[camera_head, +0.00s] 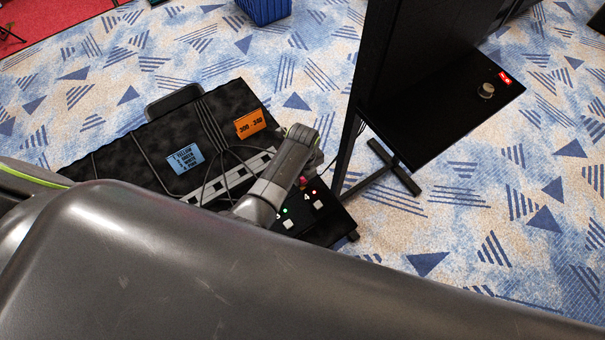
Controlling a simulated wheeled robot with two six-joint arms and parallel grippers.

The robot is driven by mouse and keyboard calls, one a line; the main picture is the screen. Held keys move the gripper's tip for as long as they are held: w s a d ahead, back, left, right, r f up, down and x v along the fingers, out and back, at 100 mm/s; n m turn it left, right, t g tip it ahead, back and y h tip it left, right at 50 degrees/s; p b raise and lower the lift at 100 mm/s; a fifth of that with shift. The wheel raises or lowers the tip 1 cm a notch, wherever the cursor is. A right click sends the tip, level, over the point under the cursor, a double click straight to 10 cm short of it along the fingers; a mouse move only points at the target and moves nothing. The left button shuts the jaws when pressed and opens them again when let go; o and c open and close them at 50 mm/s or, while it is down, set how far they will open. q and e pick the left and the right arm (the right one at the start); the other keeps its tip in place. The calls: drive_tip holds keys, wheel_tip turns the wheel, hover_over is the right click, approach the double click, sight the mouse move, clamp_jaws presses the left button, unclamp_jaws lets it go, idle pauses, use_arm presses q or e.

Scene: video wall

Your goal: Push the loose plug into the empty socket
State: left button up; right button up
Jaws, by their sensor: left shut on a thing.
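My left gripper (301,182) is over the right end of a black equipment case. It is shut on what looks like the loose plug (304,183), of which only a small reddish piece shows. Below it is a black panel (328,226) with lights, white square buttons and a "4". A green light and a red light show there. A grey strip (211,190) with dark gaps and thin black cables runs along the case. My arm hides part of the strip and panel, and I cannot make out the empty socket or whether the plug touches it. My right gripper is not in view.
The black case (120,160) carries a blue label (187,158) and an orange label (249,123). A tall black screen stand (370,75) with a black shelf (440,125) rises close on the right. Patterned carpet is clear farther right. A blue bin (264,8) stands behind.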

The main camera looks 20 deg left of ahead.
use_arm(q)
drive_tip(key=shift+f+b, duration=0.7)
drive_tip(key=shift+f, duration=0.7)
idle(0.4)
drive_tip(key=o, duration=1.6)
drive_tip(key=shift+r+p, duration=0.8)
drive_tip(key=shift+r, duration=2.7)
drive_tip(key=shift+f, duration=0.1)
